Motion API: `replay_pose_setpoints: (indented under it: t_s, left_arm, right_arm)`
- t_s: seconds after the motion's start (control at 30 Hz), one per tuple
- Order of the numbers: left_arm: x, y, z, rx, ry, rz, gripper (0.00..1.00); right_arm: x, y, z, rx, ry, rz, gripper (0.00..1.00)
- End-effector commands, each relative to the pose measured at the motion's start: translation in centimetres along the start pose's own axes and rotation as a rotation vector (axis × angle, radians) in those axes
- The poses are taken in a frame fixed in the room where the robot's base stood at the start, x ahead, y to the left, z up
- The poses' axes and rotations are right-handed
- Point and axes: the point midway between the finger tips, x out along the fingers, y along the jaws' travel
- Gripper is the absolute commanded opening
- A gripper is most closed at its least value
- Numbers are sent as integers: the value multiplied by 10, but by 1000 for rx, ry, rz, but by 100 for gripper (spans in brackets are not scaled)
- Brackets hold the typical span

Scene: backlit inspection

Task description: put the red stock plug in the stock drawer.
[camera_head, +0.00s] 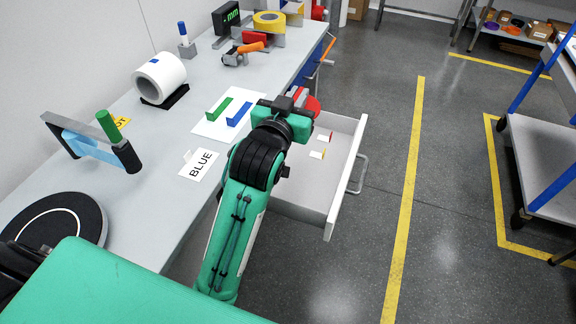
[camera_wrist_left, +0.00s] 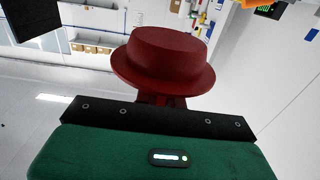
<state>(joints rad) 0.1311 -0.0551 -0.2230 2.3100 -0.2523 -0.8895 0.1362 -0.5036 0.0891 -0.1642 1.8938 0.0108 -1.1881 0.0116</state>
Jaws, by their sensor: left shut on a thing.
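The red stock plug (camera_wrist_left: 165,55) is a dark red round piece with a wide flange, filling the middle of the left wrist view. In the head view it shows as a red patch (camera_head: 312,105) beside my left gripper (camera_head: 294,101). That gripper is shut on the plug, at the bench edge near the far end of the drawer in the picture. The stock drawer (camera_head: 307,187) is pulled out from the bench, pale grey inside, with a handle on its right. Two small light pieces (camera_head: 317,154) with coloured ends lie in it. My forearm hides its left part. My right gripper is not in view.
On the bench, a white sheet (camera_head: 207,128) carries a green bar (camera_head: 219,109) and a blue bar (camera_head: 239,114). The floor right of the drawer is clear.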

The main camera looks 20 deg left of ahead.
Motion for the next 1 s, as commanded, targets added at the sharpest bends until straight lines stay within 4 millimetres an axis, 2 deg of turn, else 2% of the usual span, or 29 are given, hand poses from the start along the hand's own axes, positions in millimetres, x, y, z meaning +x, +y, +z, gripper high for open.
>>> replay_pose_setpoints:
  t_s: [0.17, 0.5, 0.63, 0.83, 1.0]
  left_arm:
    - [0, 1, 36, 2, -9, 2, 0]
    - [0, 0, 126, 1, -8, 1, 0]
    - [0, 1, 148, 2, -5, 1, 0]
    - [0, 0, 163, 0, -3, 1, 0]
    - [0, 0, 190, 1, -4, 0, 0]
  right_arm:
    - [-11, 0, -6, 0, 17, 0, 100]
    - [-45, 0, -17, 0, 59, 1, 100]
    - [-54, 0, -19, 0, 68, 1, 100]
    - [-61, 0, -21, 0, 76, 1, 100]
    - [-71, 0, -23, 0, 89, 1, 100]
